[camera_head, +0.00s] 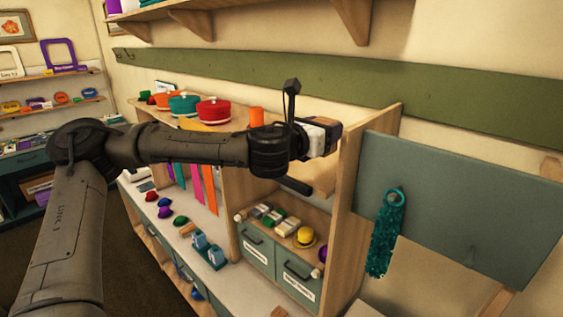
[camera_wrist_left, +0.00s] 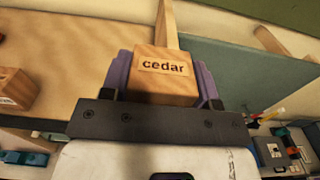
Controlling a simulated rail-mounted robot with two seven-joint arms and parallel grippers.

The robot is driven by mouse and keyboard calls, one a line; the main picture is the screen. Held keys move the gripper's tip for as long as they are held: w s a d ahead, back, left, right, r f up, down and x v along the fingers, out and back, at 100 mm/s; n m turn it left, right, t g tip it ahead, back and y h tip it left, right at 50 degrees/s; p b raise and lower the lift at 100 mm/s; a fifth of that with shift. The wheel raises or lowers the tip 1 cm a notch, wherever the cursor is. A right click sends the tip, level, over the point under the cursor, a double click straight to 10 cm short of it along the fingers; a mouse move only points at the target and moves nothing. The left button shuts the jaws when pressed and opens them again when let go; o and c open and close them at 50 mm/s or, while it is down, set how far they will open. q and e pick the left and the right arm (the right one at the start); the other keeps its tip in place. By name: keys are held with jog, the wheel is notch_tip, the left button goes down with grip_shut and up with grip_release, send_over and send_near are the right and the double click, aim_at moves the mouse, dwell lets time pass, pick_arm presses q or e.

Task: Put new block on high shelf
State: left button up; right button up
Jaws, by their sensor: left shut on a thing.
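A wooden block labelled "cedar" (camera_wrist_left: 160,88) sits between the two purple fingers of my left gripper (camera_wrist_left: 162,80), which is shut on it. In the head view my left gripper (camera_head: 328,135) is in front of the upright wooden side panel of the cabinet, over its upper compartment. The block is hard to make out there. A second wooden block (camera_wrist_left: 14,92) with a partly cut-off label rests on a wooden surface (camera_wrist_left: 70,50) at the left of the wrist view. A high wooden wall shelf (camera_head: 160,12) runs along the top of the head view. My right gripper is out of view.
The wooden side panel (camera_head: 362,165) and a grey-green board (camera_head: 460,190) with a teal fringed item (camera_head: 385,235) stand right of my gripper. Drawers (camera_head: 298,285) and small objects are below.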

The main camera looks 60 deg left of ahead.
pick_arm(q)
jog(key=shift+w+a+f+b, duration=0.2)
jog(key=shift+a+f+b, duration=0.3)
jog(key=shift+a+f, duration=2.4)
jog(key=shift+w+a+f+b, duration=0.15)
jog(key=shift+a+f+b, duration=0.3)
jog(key=shift+a+f, duration=2.35)
jog(key=shift+a+r, duration=0.25)
jog(key=shift+f+b, duration=0.4)
jog(key=shift+f, duration=0.15)
jog(key=o, duration=1)
